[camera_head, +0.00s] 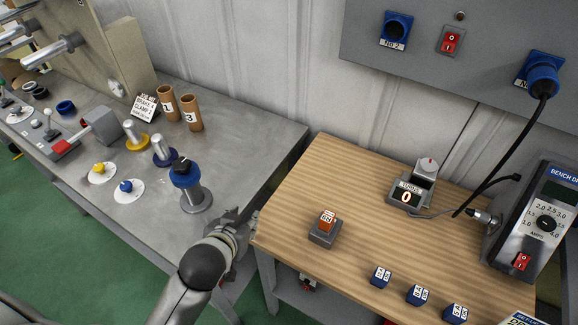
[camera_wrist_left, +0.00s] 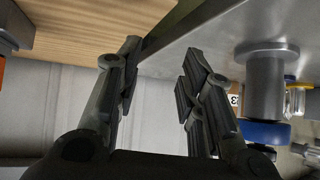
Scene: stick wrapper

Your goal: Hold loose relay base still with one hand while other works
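The relay base (camera_head: 325,235) is a small dark grey block on the wooden table, near its left end. An orange relay (camera_head: 328,217) with a white label sits upright on it. In the left wrist view, a grey block at the left edge (camera_wrist_left: 14,30), cut off by the frame, looks like this base. My left gripper (camera_head: 247,221) is at the gap between the two tables, left of the base and apart from it. The left wrist view shows its fingers (camera_wrist_left: 160,65) spread with nothing between them. My right gripper is not in view.
Several blue relays (camera_head: 417,295) lie along the wooden table's front. A torque display (camera_head: 408,196), a cabled driver (camera_head: 484,217) and its control box (camera_head: 540,225) are at right. A blue-collared metal post (camera_head: 195,195) stands near my left gripper on the grey bench (camera_head: 245,150).

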